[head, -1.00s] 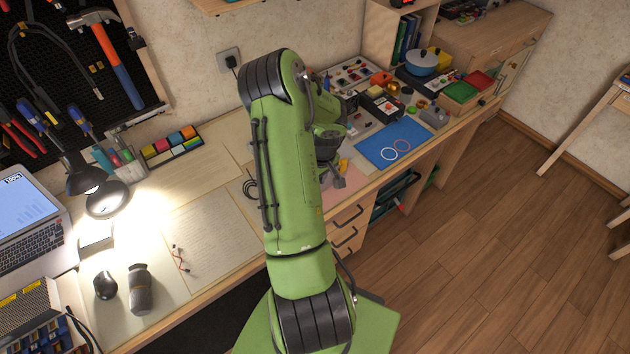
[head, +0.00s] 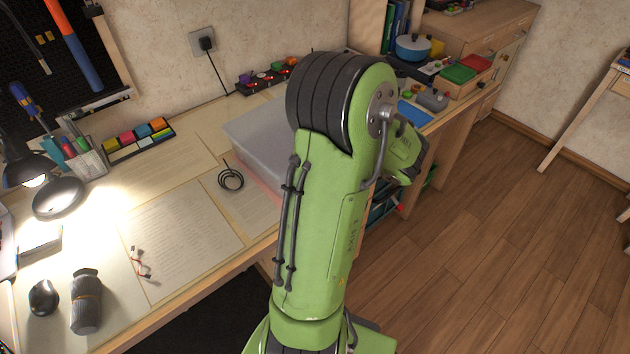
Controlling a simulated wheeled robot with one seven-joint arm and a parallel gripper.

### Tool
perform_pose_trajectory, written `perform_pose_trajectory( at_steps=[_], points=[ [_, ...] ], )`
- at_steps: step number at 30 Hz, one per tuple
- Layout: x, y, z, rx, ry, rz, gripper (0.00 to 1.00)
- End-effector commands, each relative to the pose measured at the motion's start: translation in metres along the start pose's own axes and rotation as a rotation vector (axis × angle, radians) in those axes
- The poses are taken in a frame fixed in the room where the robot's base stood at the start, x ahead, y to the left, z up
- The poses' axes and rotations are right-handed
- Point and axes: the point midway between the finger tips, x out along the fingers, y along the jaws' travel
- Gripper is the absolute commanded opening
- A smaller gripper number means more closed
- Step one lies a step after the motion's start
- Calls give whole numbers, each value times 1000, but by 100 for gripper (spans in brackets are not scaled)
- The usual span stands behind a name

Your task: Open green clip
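I cannot make out a green clip in the head view. My green arm rises through the middle of the picture and hides part of the desk behind it. Its far links bend down to the right of the elbow. The gripper itself does not show, so whether it is open or shut is hidden.
A pale grey box (head: 262,134) stands on the desk, partly behind my arm. A coiled black cable (head: 231,177), papers (head: 180,236) and a lit lamp (head: 28,165) lie left of it. Red and green trays (head: 458,73) and a blue pot (head: 412,47) stand at the right.

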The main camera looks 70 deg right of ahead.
Motion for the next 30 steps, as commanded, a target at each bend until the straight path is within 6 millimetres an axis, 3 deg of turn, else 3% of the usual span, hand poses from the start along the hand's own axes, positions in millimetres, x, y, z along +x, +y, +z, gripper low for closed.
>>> perform_pose_trajectory(
  at_steps=[17, 18, 23, 30],
  points=[
    [0, -1, 2, 2, 28, -3, 0],
    [0, -1, 2, 2, 28, -3, 22],
    [0, -1, 2, 2, 28, -2, 47],
    [0, 0, 2, 2, 28, -2, 47]
  ],
)
